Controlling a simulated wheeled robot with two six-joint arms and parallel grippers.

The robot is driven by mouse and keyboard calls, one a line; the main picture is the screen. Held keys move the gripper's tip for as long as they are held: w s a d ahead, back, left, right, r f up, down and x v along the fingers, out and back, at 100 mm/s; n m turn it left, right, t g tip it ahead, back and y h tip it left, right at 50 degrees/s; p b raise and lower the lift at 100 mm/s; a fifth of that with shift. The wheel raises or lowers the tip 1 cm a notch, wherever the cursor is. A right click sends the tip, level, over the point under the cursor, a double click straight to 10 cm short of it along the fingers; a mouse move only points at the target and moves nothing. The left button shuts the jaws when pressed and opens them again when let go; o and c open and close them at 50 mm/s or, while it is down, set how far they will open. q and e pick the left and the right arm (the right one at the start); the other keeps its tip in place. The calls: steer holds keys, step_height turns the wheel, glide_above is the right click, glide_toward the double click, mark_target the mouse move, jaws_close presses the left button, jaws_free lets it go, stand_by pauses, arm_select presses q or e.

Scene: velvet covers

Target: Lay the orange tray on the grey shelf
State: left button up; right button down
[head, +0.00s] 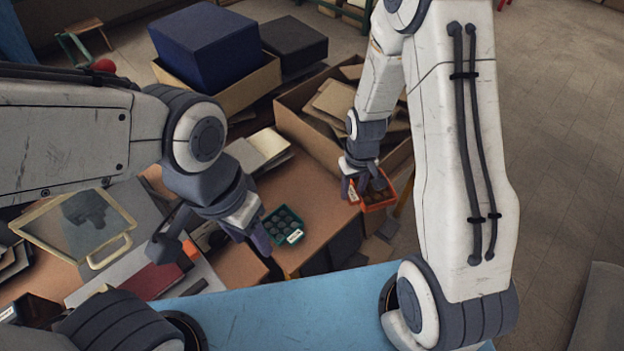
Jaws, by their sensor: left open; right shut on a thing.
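The orange tray (380,199), with dark round hollows in it, is at the right edge of the brown table. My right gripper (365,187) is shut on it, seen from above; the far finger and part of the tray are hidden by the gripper. I cannot tell if the tray touches the table. My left gripper (214,241) is open and empty over the table's left part, well left of the tray. I cannot tell for sure which surface is the grey shelf; a grey flat surface (148,225) lies at the left, partly behind my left arm.
A teal tray (281,222) with round hollows sits on the brown table (312,233) between my grippers. Behind are an open cardboard box (300,137), a blue box (204,43) and papers (258,150). A cream frame (52,229) lies left. Open floor is right.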

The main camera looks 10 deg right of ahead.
mark_target(362, 207)
steer(key=n, duration=0.2)
steer(key=f+n, duration=0.1)
steer(key=n, duration=0.2)
steer(key=shift+s+d+f+n, duration=0.3)
steer(key=shift+s, duration=0.05)
steer(key=n, duration=0.2)
steer(key=f+n, duration=0.1)
steer(key=n, duration=0.2)
steer(key=shift+s+d+f+n, duration=0.3)
steer(key=shift+s+n, duration=0.05)
steer(key=shift+n, duration=0.05)
steer(key=n, duration=0.2)
steer(key=f+n, duration=0.1)
steer(key=n, duration=0.2)
steer(key=shift+s+d+f+n, duration=0.2)
steer(key=shift+s+d+n, duration=0.05)
steer(key=shift+s+n, duration=0.15)
steer(key=n, duration=0.2)
steer(key=f+n, duration=0.1)
steer(key=n, duration=0.3)
steer(key=shift+s+d+f, duration=0.2)
steer(key=shift+s+d, duration=0.05)
steer(key=shift+s, duration=0.15)
